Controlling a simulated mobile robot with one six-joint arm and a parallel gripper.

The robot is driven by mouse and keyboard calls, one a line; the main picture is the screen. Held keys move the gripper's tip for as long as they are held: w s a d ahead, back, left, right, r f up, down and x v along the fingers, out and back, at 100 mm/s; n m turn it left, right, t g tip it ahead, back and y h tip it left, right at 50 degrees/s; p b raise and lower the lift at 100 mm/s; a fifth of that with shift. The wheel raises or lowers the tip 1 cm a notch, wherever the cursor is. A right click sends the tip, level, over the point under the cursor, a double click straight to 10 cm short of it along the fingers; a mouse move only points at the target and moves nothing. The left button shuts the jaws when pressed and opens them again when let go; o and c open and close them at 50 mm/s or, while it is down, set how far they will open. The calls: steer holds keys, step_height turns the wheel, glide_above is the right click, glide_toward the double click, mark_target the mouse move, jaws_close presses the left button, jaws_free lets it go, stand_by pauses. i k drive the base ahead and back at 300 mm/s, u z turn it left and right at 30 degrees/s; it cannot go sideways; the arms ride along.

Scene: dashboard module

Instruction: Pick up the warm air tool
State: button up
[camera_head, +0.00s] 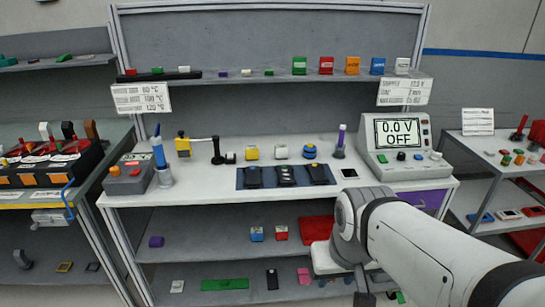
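A blue-handled tool (158,152) stands upright in a grey holder (165,178) at the left end of the white workbench. It is beside a grey and red station box (128,176) with knobs. A purple-handled tool (341,137) also stands upright in a holder right of the bench's middle. No readable label shows which of the two is the warm air tool. My arm comes in from the lower right, and its end is low in front of the bench, apart from both tools. Only a dark part of my gripper (363,292) shows at the bottom; its fingers cannot be made out.
A power supply (398,142) reading "0.0V OFF" stands on the bench's right. A dark mat (242,178) with several modules lies at the front middle. Shelves with small coloured parts are above and below. Side tables (92,152) flank the bench with narrow gaps.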

mark_target(156, 142)
steer(key=z, duration=2.5)
steer(key=k, duration=1.7)
steer(key=u, duration=2.45)
